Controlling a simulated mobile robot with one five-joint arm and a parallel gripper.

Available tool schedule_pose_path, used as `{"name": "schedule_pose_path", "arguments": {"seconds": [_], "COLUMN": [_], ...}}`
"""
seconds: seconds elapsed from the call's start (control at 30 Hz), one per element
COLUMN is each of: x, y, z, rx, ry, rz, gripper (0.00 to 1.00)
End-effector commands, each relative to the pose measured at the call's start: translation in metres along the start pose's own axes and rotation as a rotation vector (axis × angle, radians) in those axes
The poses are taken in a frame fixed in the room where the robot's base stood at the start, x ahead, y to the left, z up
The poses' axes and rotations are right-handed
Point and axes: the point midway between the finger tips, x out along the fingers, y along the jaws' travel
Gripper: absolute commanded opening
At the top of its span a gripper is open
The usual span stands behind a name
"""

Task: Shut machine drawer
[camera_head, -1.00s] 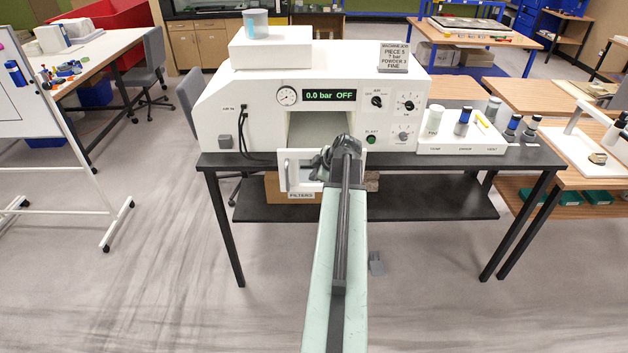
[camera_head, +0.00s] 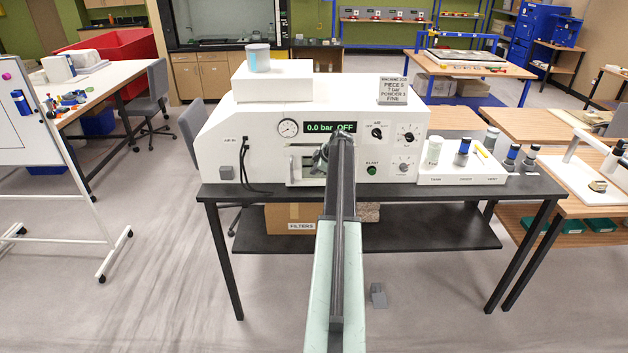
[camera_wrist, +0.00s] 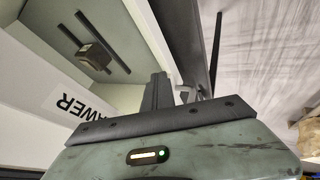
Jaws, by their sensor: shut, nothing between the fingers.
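The white machine (camera_head: 215,147) stands on a dark table, its display reading "0.0 bar OFF". My gripper (camera_head: 323,160) is shut and empty at the right part of the drawer front, partly hidden by my arm. In the wrist view, a white panel (camera_wrist: 30,85) with the letters "AWER" lies beside my gripper's dark fingers.
A holder with several bottles (camera_head: 462,178) stands right of the machine on the table (camera_head: 400,192). A cardboard box (camera_head: 290,213) sits on the lower shelf. A whiteboard stand (camera_head: 70,235) is at left. A small grey object (camera_head: 378,296) lies on the floor right of my arm.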

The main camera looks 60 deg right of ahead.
Motion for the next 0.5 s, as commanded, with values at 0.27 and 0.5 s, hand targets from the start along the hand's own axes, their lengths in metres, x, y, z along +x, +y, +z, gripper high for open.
{"name": "schedule_pose_path", "arguments": {"seconds": [0.27,0.5], "x": [0.009,0.01], "y": [0.021,0.024], "z": [0.004,0.004], "rx": [0.0,0.0], "ry": [0.0,0.0], "rz": [0.0,0.004], "gripper": [0.0,0.0]}}
